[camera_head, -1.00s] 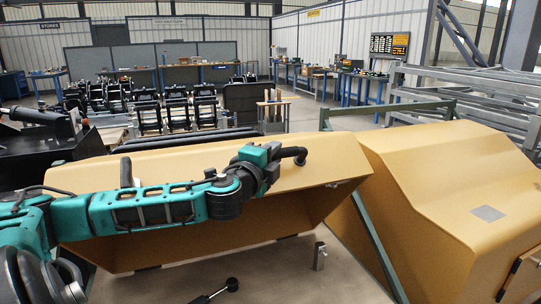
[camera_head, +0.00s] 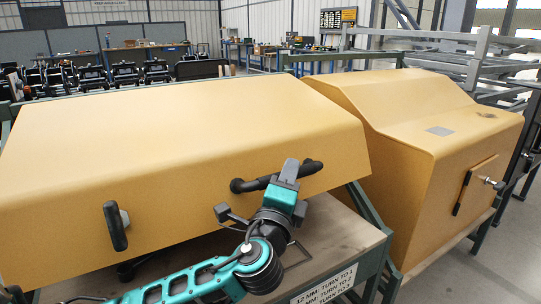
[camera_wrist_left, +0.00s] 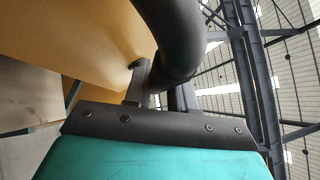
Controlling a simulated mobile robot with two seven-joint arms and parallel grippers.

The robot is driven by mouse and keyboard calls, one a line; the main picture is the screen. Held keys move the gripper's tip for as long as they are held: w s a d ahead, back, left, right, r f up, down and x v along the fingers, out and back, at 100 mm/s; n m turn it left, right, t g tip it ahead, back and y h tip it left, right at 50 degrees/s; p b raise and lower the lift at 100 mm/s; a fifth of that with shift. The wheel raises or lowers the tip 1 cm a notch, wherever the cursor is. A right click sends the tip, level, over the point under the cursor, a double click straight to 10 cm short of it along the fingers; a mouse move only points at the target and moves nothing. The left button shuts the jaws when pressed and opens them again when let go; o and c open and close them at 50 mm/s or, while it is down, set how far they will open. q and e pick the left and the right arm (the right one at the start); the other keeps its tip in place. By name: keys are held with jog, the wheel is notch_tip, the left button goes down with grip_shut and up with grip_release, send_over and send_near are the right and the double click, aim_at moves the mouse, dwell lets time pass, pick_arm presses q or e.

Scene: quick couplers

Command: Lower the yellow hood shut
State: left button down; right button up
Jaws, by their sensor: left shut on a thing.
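The yellow hood (camera_head: 170,130) spans the left and middle of the head view, its top and front face turned toward me. Its front lower edge hangs over the worktop (camera_head: 335,235); I cannot tell whether any of it touches down. A black bar handle (camera_head: 312,167) sits on the right part of its front face. My left gripper (camera_head: 284,180) is shut on this handle, and its fingers partly cover the bar. In the left wrist view the curved black handle (camera_wrist_left: 178,40) passes right at the gripper, with the yellow face behind. My right gripper is out of view.
A black upright grip (camera_head: 115,226) is on the hood's left front. A second yellow housing (camera_head: 440,150) stands close at the right, past a green frame post (camera_head: 370,220). A lettered label (camera_head: 325,287) is on the front edge. Benches (camera_head: 150,50) stand far behind.

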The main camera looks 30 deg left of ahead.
pick_arm(q)
jog(key=s+d+f+b, duration=0.1)
jog(key=d+f, duration=0.2)
jog(key=f, duration=0.7)
jog(key=s+d+f+m+t+b, duration=0.1)
jog(key=s+d+f, duration=0.1)
jog(key=f, duration=0.9)
jog(key=shift+s+d, duration=0.15)
jog(key=shift+d, duration=0.5)
jog(key=c, duration=1.1)
grip_release()
jog(key=shift+o, duration=0.2)
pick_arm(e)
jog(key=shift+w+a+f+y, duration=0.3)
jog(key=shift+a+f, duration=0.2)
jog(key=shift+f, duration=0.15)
pick_arm(q)
jog(key=shift+f+m, duration=0.1)
jog(key=shift+m, duration=0.2)
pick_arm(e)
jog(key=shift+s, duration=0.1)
